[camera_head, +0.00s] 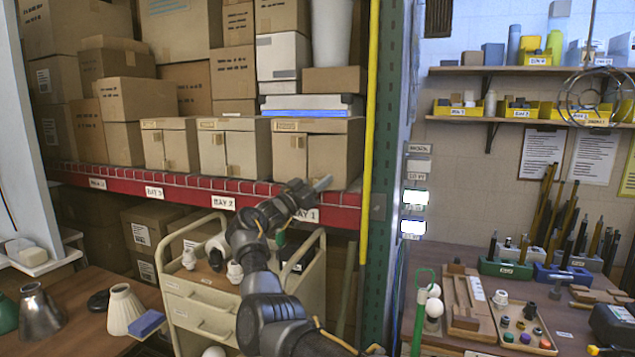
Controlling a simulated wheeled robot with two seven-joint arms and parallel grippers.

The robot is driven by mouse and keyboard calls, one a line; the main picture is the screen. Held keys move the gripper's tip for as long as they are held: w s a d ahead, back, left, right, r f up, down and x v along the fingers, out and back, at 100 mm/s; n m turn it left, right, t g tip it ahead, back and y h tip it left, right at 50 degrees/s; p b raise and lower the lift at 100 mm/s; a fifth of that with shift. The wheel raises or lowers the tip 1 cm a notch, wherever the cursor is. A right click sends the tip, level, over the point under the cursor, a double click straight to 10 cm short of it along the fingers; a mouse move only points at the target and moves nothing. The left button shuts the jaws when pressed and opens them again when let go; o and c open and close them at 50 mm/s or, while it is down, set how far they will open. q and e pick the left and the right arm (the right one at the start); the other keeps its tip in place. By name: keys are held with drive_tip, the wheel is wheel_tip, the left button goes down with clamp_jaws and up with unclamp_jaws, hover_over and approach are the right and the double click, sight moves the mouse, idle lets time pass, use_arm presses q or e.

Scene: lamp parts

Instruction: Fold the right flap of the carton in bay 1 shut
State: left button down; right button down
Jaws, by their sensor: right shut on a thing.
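The bay 1 carton (290,157) is a brown box on the red-fronted shelf, above the BAY 1 label (306,214). Its right flap (328,155) is the right-hand panel of the front and looks about flush with the left panel; a small gap is too fine to tell. My right gripper (314,189) is in front of the carton's lower front edge, shut on a thin pale grey piece (323,183) that points up and right toward the right flap. Whether it touches the flap cannot be told. My left gripper is not in view.
Similar cartons stand in bay 2 (229,150) and bay 3 (170,147). A blue-and-white flat box (312,105) rests above the bay 1 carton. A yellow post (370,120) and green upright (398,150) stand close on the right. A cream cart (205,305) is below the shelf.

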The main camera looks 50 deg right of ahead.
idle(0.9)
drive_tip(key=c, duration=1.2)
unclamp_jaws()
drive_tip(key=shift+d, duration=0.1)
drive_tip(key=shift+c, duration=0.2)
drive_tip(key=shift+o, duration=0.8)
drive_tip(key=shift+d, duration=0.1)
drive_tip(key=b+v, duration=0.4)
drive_tip(key=v, duration=0.7)
drive_tip(key=shift+d, duration=0.1)
